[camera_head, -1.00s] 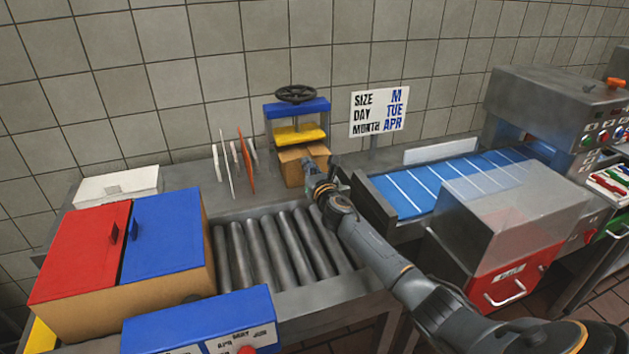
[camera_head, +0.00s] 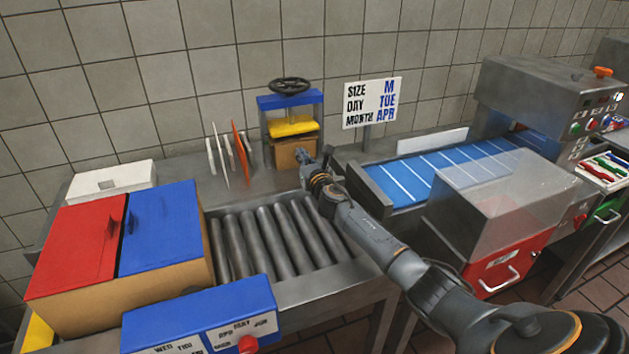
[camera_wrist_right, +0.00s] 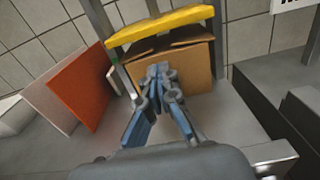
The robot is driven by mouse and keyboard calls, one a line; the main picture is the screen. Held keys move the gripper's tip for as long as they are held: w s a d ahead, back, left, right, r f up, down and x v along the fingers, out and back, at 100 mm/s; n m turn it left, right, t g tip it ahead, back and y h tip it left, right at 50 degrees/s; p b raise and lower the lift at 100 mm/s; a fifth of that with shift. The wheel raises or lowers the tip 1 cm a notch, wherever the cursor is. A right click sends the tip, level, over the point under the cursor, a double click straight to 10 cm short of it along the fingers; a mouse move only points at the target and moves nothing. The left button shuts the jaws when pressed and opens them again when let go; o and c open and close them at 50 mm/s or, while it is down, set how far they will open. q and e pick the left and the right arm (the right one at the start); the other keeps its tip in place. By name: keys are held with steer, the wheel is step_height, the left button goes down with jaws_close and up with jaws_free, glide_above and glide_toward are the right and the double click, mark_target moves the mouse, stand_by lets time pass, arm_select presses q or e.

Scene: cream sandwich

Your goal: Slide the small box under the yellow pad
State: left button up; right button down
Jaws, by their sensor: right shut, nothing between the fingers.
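The small cardboard box (camera_head: 290,153) stands in the press frame, beneath the yellow pad (camera_head: 294,126). In the right wrist view the box (camera_wrist_right: 190,68) lies just under the pad (camera_wrist_right: 160,26), with its top flaps close below the pad. Whether they touch I cannot tell. My right gripper (camera_head: 303,155) is at the front of the box, fingers shut and empty. In the right wrist view its fingertips (camera_wrist_right: 159,72) are against or just in front of the box's front face. My left gripper is not in view.
The press has a blue top bar (camera_head: 290,101) and a black handwheel (camera_head: 290,86). Upright thin boards, one orange (camera_head: 240,146), stand to its left. A roller conveyor (camera_head: 270,237) lies in front. A blue belt (camera_head: 440,171) and a clear-topped red box (camera_head: 500,268) are on the right.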

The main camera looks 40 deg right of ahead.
steer(key=v, duration=0.4)
steer(key=shift+w+a+r+p, duration=0.1)
steer(key=shift+a+r+p, duration=0.1)
steer(key=shift+p, duration=0.2)
steer(key=shift+s+d+f, duration=0.1)
steer(key=shift+s+f, duration=0.3)
steer(key=shift+s, duration=0.4)
steer(key=v, duration=0.4)
steer(key=shift+s+a+r, duration=0.1)
steer(key=shift+a+r, duration=0.1)
steer(key=shift+r, duration=0.15)
steer(key=shift+s+f, duration=0.15)
steer(key=shift+s, duration=0.2)
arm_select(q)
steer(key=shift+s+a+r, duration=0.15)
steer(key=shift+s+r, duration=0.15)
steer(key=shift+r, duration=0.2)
